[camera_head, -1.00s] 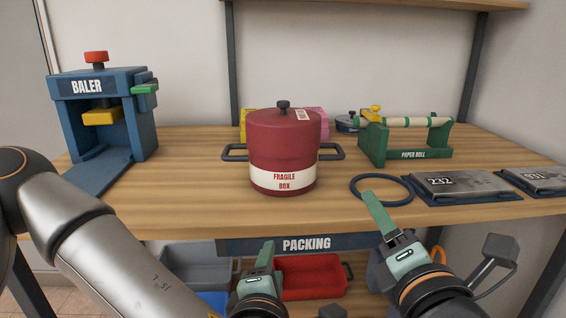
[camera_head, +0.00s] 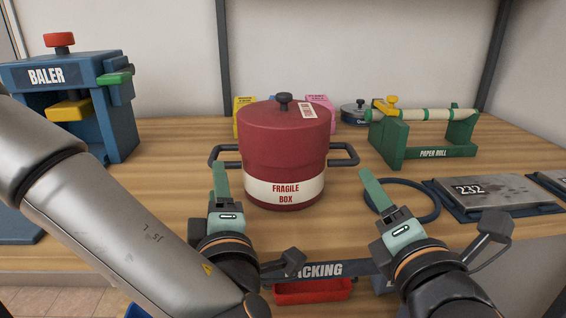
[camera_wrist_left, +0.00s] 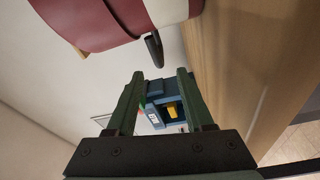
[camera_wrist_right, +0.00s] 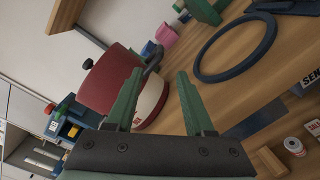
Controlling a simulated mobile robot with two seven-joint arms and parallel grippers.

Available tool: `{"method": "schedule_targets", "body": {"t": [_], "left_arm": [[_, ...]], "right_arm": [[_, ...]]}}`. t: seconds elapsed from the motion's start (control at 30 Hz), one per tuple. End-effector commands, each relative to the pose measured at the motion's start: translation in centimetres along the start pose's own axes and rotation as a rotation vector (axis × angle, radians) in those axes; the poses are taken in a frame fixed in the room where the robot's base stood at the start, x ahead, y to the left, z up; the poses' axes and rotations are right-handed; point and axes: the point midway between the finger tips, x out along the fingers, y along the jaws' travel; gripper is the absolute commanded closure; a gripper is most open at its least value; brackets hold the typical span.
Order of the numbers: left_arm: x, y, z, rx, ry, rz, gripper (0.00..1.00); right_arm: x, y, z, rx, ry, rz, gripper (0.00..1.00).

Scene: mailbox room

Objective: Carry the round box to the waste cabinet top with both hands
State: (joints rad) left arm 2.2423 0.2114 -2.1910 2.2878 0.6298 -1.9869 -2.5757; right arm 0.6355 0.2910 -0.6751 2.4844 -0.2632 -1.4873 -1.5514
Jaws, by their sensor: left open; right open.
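The round box (camera_head: 284,150) is a dark red lidded pot shape with a white "FRAGILE BOX" band, a black knob and a dark handle on each side. It stands upright on the wooden packing table (camera_head: 170,210). My left gripper (camera_head: 221,180) is open in front of the box's left handle (camera_head: 222,155), apart from it. In the left wrist view the box (camera_wrist_left: 110,20) and a handle show above the open fingers. My right gripper (camera_head: 373,190) is open, in front and to the right of the right handle (camera_head: 346,154). The waste cabinet top is not identifiable.
A blue baler (camera_head: 75,95) stands at the left. A green paper roll holder (camera_head: 425,140), a dark ring (camera_head: 425,208) and a slab marked 232 (camera_head: 490,192) are at the right. Yellow and pink boxes (camera_head: 320,107) sit behind. A red bin (camera_head: 312,290) is below the table.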

Motion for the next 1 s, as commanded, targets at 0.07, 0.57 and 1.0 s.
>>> {"method": "schedule_targets", "body": {"t": [0.07,0.57,1.0], "left_arm": [[0.0,0.0,0.0,-0.001,-0.001,0.0,0.48],[2.0,-0.2,0.1,-0.007,-0.003,-0.011,0.48],[8.4,0.0,-0.1,-0.001,0.005,0.0,0.48]], "right_arm": [[0.0,0.0,0.0,0.0,0.0,0.0,0.47],[2.0,0.0,0.0,0.0,-0.001,-0.001,0.47],[8.4,0.0,0.0,0.002,0.0,-0.002,0.47]]}}
